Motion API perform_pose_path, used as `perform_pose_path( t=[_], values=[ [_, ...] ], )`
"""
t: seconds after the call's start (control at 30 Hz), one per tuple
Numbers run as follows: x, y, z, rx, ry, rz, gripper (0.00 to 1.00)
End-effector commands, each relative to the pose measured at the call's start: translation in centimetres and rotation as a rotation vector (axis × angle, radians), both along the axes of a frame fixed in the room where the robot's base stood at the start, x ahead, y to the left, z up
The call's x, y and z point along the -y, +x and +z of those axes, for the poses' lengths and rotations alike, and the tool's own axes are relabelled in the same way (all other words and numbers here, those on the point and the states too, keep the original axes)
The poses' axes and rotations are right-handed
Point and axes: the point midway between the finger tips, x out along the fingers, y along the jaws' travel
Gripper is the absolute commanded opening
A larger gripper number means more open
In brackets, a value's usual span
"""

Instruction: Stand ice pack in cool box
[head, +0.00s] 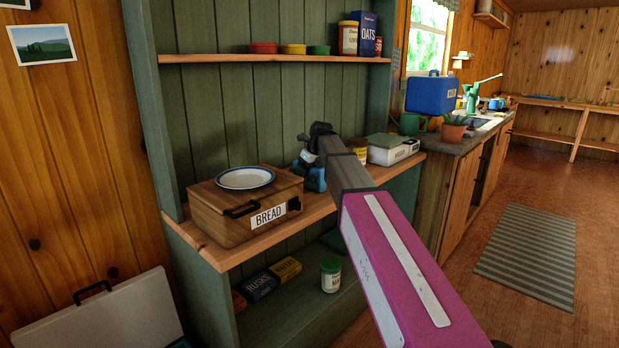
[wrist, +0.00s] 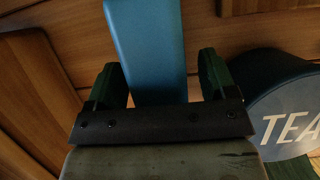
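A flat light-blue slab, which looks like the ice pack (wrist: 150,50), lies between the two dark green fingers of my gripper (wrist: 163,80) in the wrist view. A narrow gap shows between the slab and the right finger, so the gripper looks open around it. In the head view my gripper (head: 312,150) is over the hutch counter behind the bread box, with a blue object (head: 315,180) partly hidden below it. A pale case with a dark handle (head: 105,315), cut off at lower left, may be the cool box; its inside is not visible.
A bread box (head: 225,215) with a plate (head: 245,178) stands left of my gripper. A dark blue TEA tin (wrist: 285,110) is close at right in the wrist view. A white box (head: 393,152) stands farther right. A blue handled box (head: 432,93) sits on the far counter.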

Motion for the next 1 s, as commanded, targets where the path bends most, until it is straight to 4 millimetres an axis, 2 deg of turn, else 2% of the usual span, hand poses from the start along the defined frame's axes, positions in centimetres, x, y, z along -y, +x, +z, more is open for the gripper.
perform_pose_path(
  t=[0.03, 0.23, 0.3, 0.5, 0.63, 0.87, 1.0],
  values=[
    [0.0, 0.0, 0.0, 0.0, 0.0, 0.0, 0.71],
    [0.0, 0.0, 0.0, 0.0, 0.0, 0.0, 0.06],
    [0.0, 0.0, 0.0, 0.001, 0.001, 0.0, 0.0],
    [0.0, 0.0, 0.1, 0.001, 0.001, 0.0, 0.0],
    [0.0, 0.1, 0.9, 0.001, 0.001, 0.0, 0.0],
    [0.0, 0.1, 4.4, 0.002, 0.001, 0.0, 0.0],
    [-1.9, -1.8, 6.0, 0.002, 0.0, 0.004, 0.0]
  ],
)
